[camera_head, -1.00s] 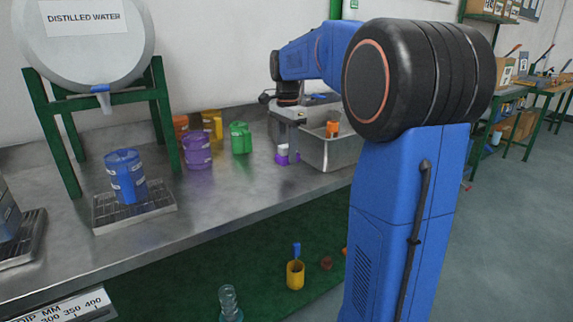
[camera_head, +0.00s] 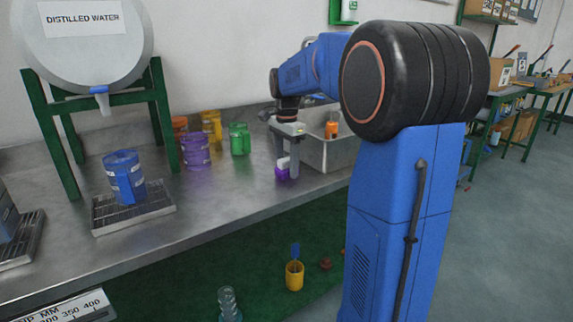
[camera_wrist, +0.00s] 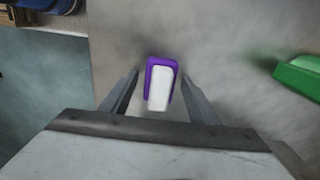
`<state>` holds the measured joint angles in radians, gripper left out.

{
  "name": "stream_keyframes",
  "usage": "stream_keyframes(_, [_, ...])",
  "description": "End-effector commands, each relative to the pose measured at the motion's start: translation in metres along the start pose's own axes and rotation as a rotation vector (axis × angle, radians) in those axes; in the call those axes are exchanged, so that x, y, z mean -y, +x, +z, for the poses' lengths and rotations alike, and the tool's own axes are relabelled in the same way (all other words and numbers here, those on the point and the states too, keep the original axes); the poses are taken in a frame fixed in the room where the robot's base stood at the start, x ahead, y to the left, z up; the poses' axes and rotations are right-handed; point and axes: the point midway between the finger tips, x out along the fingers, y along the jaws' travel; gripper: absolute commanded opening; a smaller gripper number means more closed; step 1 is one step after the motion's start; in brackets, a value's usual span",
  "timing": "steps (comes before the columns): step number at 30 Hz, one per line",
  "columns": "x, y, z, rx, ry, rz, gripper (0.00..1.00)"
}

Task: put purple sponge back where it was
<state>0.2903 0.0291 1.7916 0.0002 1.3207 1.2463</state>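My gripper (camera_head: 287,168) is lowered over the sponge and points down. In the wrist view my gripper (camera_wrist: 160,88) is open, with a finger on each side of the sponge and visible gaps to both. Part of the sponge is hidden by a finger in the head view.
Green (camera_head: 239,139), purple (camera_head: 195,150) and orange containers stand to the left. A blue container (camera_head: 125,177) stands on a drip grate. The counter's front edge is near the sponge.

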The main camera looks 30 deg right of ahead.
Motion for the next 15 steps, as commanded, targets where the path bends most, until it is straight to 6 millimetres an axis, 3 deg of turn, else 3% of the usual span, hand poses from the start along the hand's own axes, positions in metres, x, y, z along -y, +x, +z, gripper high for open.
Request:
stream_keyframes(8, [0.0,-0.003,0.0,0.0,0.0,0.0,0.55])
stream_keyframes(15, [0.001,-0.033,0.0,-0.001,0.0,-0.003,0.55])
